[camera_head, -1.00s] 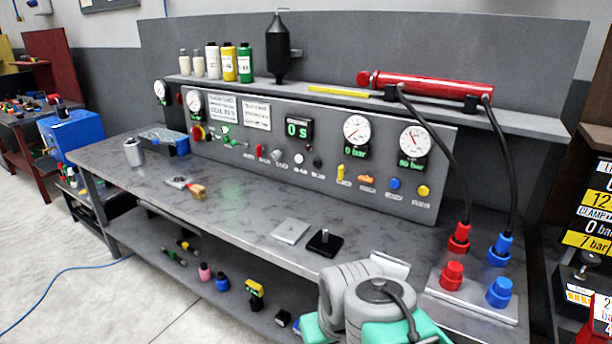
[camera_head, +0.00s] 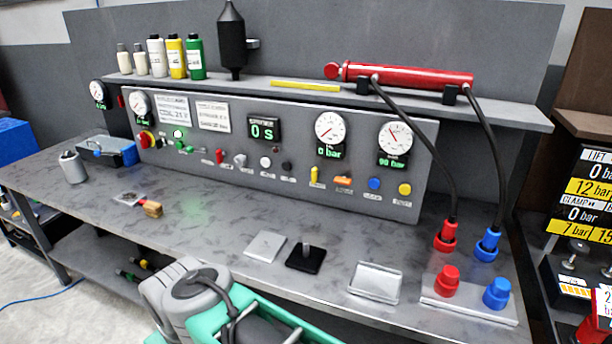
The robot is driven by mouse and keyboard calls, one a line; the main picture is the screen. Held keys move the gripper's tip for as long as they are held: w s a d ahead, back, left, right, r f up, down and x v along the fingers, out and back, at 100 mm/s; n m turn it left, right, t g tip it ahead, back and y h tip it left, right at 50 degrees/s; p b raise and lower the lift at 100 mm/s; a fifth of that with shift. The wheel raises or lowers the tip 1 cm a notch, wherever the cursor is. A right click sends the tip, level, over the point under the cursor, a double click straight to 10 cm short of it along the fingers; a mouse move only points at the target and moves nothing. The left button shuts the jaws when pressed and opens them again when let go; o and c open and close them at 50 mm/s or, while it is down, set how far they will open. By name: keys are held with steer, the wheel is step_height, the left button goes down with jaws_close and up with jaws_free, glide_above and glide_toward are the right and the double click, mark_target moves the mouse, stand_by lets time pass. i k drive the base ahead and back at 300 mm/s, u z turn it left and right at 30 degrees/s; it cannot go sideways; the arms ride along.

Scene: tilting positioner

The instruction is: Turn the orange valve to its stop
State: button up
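The orange valve (camera_head: 343,181) is a small orange handle on the lower right part of the grey control panel (camera_head: 215,168). It sits below the gauge with the green "0 bar" readout, between a yellow lever (camera_head: 314,176) and a blue knob (camera_head: 374,184). Its handle looks roughly level, with a small label under it. Grey and green parts of my arm show at the bottom, in front of the bench and well apart from the valve. My gripper's fingers do not show.
On the bench (camera_head: 215,220) are a brush, a light plate, a black block with a pin (camera_head: 305,256) and a clear tray (camera_head: 374,282). Red and blue couplings with hoses stand at the right. A shelf (camera_head: 230,84) with bottles and a red cylinder (camera_head: 405,75) overhangs the panel.

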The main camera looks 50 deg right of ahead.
mark_target(343, 181)
steer(key=z, duration=0.45)
steer(key=i, duration=0.95)
steer(key=z, duration=0.8)
